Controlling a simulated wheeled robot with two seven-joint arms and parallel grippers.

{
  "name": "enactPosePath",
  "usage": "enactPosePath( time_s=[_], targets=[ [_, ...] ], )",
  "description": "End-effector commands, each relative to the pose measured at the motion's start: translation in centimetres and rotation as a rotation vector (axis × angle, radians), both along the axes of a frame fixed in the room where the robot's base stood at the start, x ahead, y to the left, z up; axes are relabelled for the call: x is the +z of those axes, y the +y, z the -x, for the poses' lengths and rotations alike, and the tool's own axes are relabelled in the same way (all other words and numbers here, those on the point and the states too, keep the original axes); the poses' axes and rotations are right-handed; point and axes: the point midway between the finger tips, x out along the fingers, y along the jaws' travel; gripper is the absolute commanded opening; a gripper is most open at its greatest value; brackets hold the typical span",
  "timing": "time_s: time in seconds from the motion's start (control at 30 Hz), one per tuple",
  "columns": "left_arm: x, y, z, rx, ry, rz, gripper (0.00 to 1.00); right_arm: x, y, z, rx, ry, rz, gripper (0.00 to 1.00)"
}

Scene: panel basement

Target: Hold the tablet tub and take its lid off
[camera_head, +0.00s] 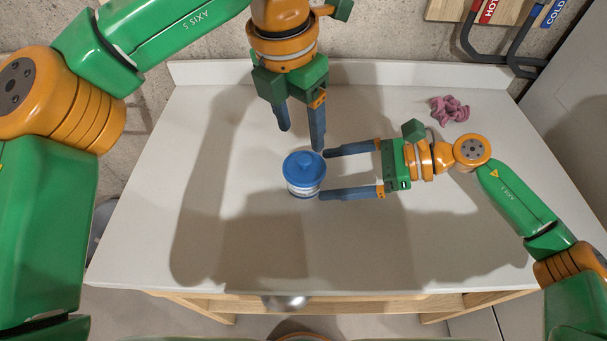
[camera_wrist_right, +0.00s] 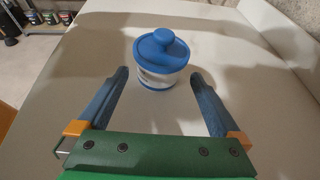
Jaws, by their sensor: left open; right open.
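The tablet tub (camera_head: 303,188) is a white and blue round tub standing upright on the white table. Its blue lid (camera_head: 304,165) with a round knob is on top. In the right wrist view the tub (camera_wrist_right: 158,77) and its lid (camera_wrist_right: 162,48) stand just beyond the fingertips. My left gripper (camera_head: 301,140) is open and points down just above and behind the lid, its blue fingers apart. My right gripper (camera_head: 322,174) is open and level, coming from the right. Its fingertips are at the tub's right side, and nothing is held between them.
The white tabletop (camera_head: 150,220) is mostly clear around the tub. A crumpled pink cloth (camera_head: 450,110) lies at the back right. A raised rim runs along the back edge. Red and blue labelled pipes (camera_head: 488,12) are on the wall behind.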

Motion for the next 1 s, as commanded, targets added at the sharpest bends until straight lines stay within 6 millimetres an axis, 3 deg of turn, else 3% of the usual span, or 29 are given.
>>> enactPosePath(
  time_s=[0.3,0.67,1.0],
  targets=[
    [0.1,0.0,0.0,0.0,0.001,0.002,0.67,-2.0,5.2,-0.6,0.001,0.002,-0.002,1.0],
    [0.1,0.0,0.0,0.0,0.002,0.002,0.67,-2.4,6.2,-0.8,0.0,0.001,-0.001,1.0],
    [0.1,0.0,0.0,0.0,0.002,0.002,0.67,-2.4,6.1,-0.8,-0.001,0.002,-0.001,0.08]
  ],
)
